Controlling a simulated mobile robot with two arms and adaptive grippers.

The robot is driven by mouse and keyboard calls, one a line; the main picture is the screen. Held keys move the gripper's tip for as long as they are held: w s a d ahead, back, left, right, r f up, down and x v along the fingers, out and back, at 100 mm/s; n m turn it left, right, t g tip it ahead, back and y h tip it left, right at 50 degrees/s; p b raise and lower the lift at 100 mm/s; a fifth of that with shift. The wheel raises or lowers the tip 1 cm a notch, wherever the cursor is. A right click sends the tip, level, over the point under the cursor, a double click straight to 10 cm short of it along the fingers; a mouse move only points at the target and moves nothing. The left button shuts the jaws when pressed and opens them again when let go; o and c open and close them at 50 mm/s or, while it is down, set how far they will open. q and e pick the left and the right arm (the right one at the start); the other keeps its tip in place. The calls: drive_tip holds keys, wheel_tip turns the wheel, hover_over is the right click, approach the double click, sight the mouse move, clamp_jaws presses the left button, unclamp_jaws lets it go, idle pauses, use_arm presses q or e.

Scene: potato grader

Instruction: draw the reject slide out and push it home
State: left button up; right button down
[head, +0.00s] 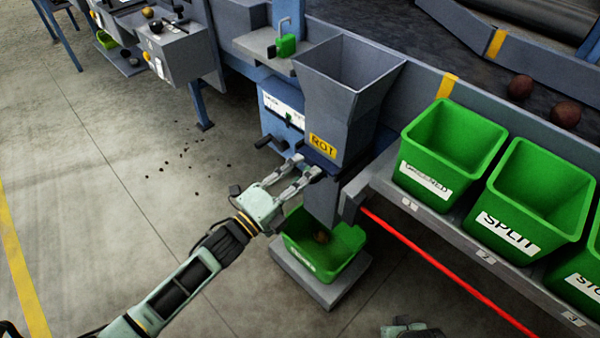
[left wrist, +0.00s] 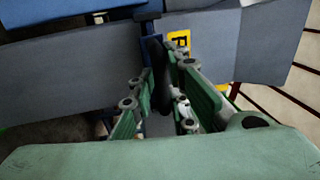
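The reject chute is a grey hopper (head: 335,95) with a yellow ROT label. A dark upright handle (left wrist: 160,78) with a blue piece above it shows in the left wrist view, in front of the grey chute wall; I take it for the slide's handle. My left gripper (head: 305,168) is at the chute's front below the label, its fingers apart. In the left wrist view the fingers (left wrist: 167,75) stand on either side of the handle; whether they touch it is unclear. The slide plate is hidden. Part of my right gripper (head: 410,328) shows at the bottom edge.
A green bin (head: 300,262) with a brown lump stands on a grey base under the chute. Green labelled bins (head: 425,180) line a shelf at right, with a red bar (head: 450,272) below. A black-handled blue box (head: 275,125) is behind. Floor at left is mostly clear.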

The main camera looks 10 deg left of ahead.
use_arm(q)
drive_tip(key=shift+o, duration=1.3)
drive_tip(key=v, duration=1.2)
